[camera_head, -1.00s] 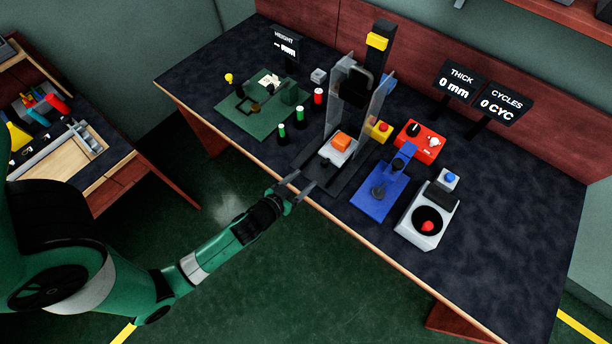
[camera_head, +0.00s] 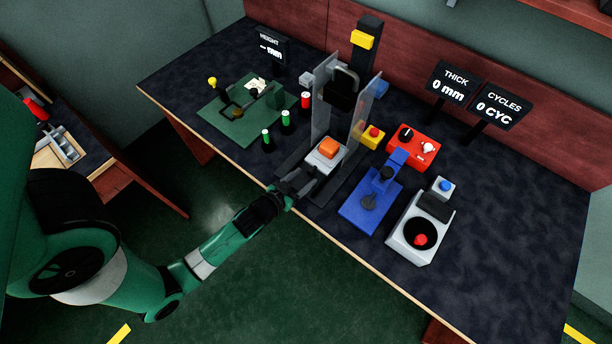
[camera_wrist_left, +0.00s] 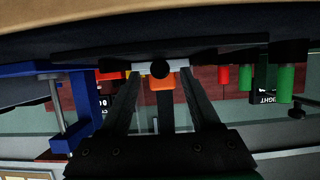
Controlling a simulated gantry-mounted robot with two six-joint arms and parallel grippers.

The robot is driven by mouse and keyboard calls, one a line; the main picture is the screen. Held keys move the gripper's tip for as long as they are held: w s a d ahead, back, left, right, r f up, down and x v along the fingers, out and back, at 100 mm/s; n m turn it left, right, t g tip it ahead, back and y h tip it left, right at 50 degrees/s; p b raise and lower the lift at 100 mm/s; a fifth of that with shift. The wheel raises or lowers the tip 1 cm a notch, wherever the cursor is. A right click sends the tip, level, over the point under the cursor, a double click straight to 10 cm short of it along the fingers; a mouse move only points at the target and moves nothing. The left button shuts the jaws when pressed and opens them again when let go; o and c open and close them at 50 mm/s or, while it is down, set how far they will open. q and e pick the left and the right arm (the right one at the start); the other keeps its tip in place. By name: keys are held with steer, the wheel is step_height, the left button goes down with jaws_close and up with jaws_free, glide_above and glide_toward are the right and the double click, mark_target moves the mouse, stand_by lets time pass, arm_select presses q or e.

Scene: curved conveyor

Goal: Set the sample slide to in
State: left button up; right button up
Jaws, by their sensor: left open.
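The sample slide is a pale carriage (camera_head: 325,158) with an orange block (camera_head: 328,147) on it. It sits on a dark rail base (camera_head: 345,190) in front of the clear-walled press. My left gripper (camera_head: 307,181) is open at the near end of the rail. Its fingers (camera_wrist_left: 158,76) stand either side of the knob in that view; I cannot tell whether they touch it. My right gripper is not in view.
Clear upright panels (camera_head: 365,108) flank the press. Green and red posts (camera_head: 285,118) and a green plate (camera_head: 225,124) lie left. The table's front edge runs under my left arm.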

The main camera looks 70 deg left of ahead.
arm_select(q)
steer(key=shift+x, duration=1)
steer(key=shift+f, duration=0.1)
jaws_close()
stand_by(0.6)
